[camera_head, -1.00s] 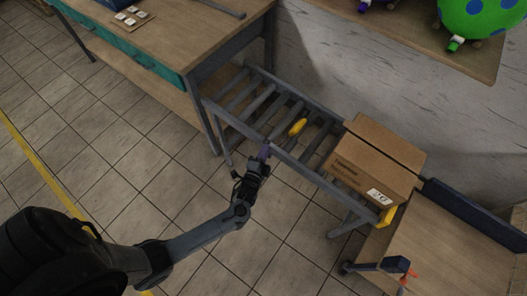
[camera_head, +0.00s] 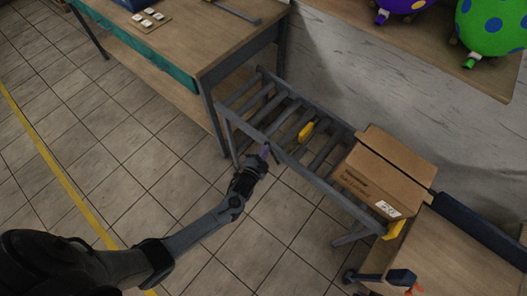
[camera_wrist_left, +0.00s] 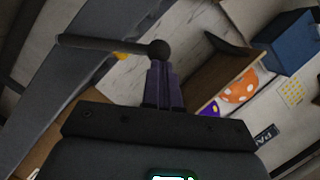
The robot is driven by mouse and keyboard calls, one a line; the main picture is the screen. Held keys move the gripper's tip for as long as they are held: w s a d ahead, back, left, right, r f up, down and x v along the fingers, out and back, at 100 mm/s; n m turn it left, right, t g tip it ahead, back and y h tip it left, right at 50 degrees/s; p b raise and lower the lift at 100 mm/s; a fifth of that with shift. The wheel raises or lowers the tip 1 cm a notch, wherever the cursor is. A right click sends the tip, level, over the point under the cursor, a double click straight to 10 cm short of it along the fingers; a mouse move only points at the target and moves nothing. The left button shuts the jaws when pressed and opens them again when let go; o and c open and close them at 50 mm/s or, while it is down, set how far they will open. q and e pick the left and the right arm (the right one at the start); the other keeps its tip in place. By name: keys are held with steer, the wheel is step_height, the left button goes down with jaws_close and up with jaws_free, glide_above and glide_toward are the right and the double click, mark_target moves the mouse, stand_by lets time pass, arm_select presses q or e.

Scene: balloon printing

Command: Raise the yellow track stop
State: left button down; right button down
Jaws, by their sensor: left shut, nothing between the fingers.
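The yellow track stop (camera_head: 306,131) is a small yellow piece among the rollers of the grey roller track (camera_head: 342,197). My left gripper (camera_head: 264,153) is shut and empty at the track's near side rail, left of the stop and apart from it. In the left wrist view, the purple fingers (camera_wrist_left: 163,85) are together, just below the ball knob (camera_wrist_left: 159,48) of a dark rod. I cannot tell whether they touch the knob. A small bit of yellow (camera_wrist_left: 121,55) shows behind the rod. My right gripper is not in view.
A cardboard box (camera_head: 385,174) sits on the track's right part, with another yellow piece (camera_head: 396,229) at that end. A wooden workbench (camera_head: 195,35) stands at the upper left, a desk (camera_head: 460,255) at the lower right. The floor left of the track is clear.

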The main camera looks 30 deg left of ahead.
arm_select(q)
steer(key=shift+a, duration=0.1)
steer(key=d+r+p+v, duration=0.2)
steer(key=p+v, duration=0.2)
steer(key=v, duration=0.8)
steer(key=shift+p, duration=0.3)
steer(key=shift+s+d, duration=0.1)
steer(key=shift+d, duration=0.05)
